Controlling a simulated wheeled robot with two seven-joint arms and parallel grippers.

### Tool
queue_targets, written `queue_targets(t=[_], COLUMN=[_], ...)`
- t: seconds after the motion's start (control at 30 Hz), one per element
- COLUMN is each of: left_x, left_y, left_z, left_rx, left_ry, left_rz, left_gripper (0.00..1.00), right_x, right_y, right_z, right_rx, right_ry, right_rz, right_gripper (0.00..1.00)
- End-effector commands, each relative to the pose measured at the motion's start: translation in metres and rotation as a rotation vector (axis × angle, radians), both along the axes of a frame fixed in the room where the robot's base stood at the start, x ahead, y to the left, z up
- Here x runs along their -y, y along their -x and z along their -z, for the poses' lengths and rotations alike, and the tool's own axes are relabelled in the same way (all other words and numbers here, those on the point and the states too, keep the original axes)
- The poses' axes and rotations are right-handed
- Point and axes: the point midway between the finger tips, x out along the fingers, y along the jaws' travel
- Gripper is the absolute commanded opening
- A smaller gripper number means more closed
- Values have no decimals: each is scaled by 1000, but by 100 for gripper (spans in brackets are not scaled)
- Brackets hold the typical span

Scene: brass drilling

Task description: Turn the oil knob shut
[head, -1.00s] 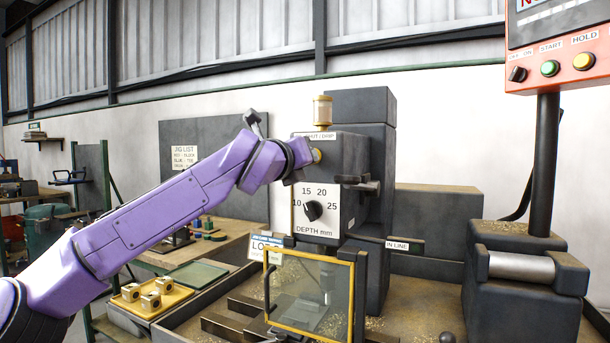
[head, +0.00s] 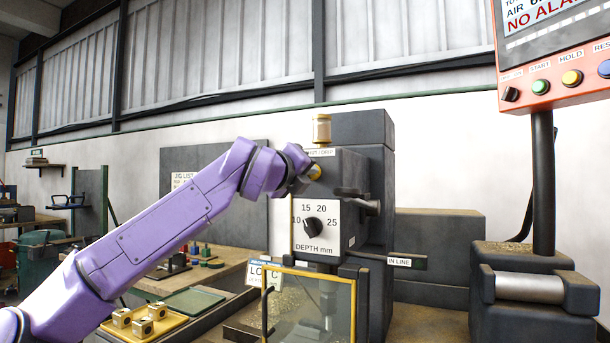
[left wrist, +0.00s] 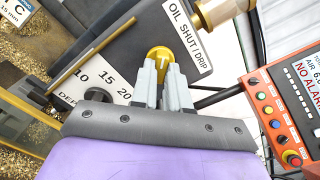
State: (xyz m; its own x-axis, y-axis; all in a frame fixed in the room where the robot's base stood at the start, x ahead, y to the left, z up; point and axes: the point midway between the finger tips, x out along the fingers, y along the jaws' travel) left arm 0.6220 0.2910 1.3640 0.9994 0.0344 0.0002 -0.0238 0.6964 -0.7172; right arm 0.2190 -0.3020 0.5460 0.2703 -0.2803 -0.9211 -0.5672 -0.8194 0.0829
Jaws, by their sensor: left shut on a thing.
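The oil knob (left wrist: 160,58) is a round yellow brass knob with a pale mark on its face, below the OIL SHUT / DRIP label (left wrist: 188,35). In the left wrist view my left gripper (left wrist: 162,72) has its two grey fingers shut on the knob, one on each side. In the head view the knob (head: 315,171) shows at the upper left of the drill head (head: 345,165), with my left gripper (head: 303,177) against it from the left. The fingers are partly hidden there. The brass oil cup (head: 322,129) stands on top of the head. My right gripper is not in view.
A depth dial (head: 313,227) sits below the knob. A yellow-framed clear guard (head: 308,300) stands in front of the drill. A control panel (head: 560,70) on a post is at the right. A yellow tray (head: 170,330) of brass-coloured blocks is at lower left.

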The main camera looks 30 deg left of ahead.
Motion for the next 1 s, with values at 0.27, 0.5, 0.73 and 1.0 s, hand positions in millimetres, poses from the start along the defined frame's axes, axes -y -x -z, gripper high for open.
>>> queue_targets(t=[0.27,0.5,0.73,1.0], left_x=[0,0,0,2], left_y=[0,0,23,86], left_z=[0,0,3,3], left_rx=[0,0,4,3], left_ry=[4,2,2,3], left_rz=[0,0,1,1], left_gripper=[34,40,40,40], right_x=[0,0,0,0], right_y=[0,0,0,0], right_z=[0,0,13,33], right_rx=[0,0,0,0], right_ry=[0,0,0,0], right_rz=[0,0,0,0], right_gripper=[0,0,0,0])
